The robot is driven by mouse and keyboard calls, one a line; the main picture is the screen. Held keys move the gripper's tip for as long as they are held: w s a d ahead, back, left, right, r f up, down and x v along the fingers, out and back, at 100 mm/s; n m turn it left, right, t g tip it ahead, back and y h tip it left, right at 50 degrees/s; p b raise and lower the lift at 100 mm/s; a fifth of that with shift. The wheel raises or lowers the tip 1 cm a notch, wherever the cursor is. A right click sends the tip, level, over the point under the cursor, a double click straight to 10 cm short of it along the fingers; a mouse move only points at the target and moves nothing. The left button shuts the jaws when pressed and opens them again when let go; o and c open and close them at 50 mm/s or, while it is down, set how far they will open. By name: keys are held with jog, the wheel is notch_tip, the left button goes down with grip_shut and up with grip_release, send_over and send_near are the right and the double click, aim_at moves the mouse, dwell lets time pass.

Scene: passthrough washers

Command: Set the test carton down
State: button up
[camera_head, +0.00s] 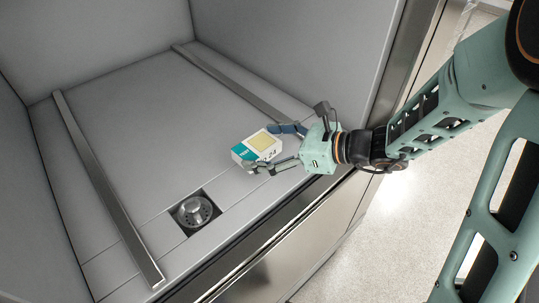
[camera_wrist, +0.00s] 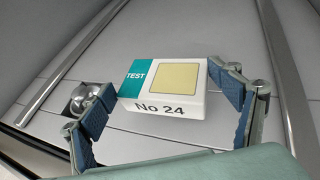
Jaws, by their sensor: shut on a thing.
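The test carton (camera_head: 258,146) is a small white box with a teal end and a yellow square on top. In the wrist view the carton (camera_wrist: 168,84) reads "TEST" and "No 24". My gripper (camera_head: 270,149) reaches over the front edge of the washer chamber and is shut on the carton, one finger along each side. In the wrist view the blue finger pads of my gripper (camera_wrist: 165,105) flank the carton. The carton is over the chamber floor near its front right; I cannot tell whether its underside touches the floor.
The grey chamber (camera_head: 150,95) has a left rail (camera_head: 105,185) and a right rail (camera_head: 230,82) along its floor. A round drain (camera_head: 194,211) sits in a square recess left of the carton. The floor between the rails is clear behind. The metal front sill (camera_head: 275,228) runs below my arm.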

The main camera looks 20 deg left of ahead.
aim_at(273, 156)
jog(key=f+b, duration=0.1)
jog(key=w+f+b, duration=0.1)
jog(key=f, duration=0.1)
jog(key=shift+d+f, duration=0.15)
jog(key=shift+d, duration=0.05)
jog(key=shift+f+b, duration=0.35)
jog(key=shift+b, duration=0.15)
jog(key=shift+s, duration=0.1)
jog(key=shift+f, duration=0.2)
jog(key=o, duration=1.3)
jog(key=shift+r, duration=0.15)
jog(key=shift+d+r, duration=0.15)
jog(key=w+p+v, duration=0.1)
jog(key=p+v, duration=0.1)
jog(key=v, duration=0.9)
jog(key=shift+s+d+r, duration=0.15)
jog(key=shift+s+d, duration=0.15)
jog(key=shift+s, duration=0.2)
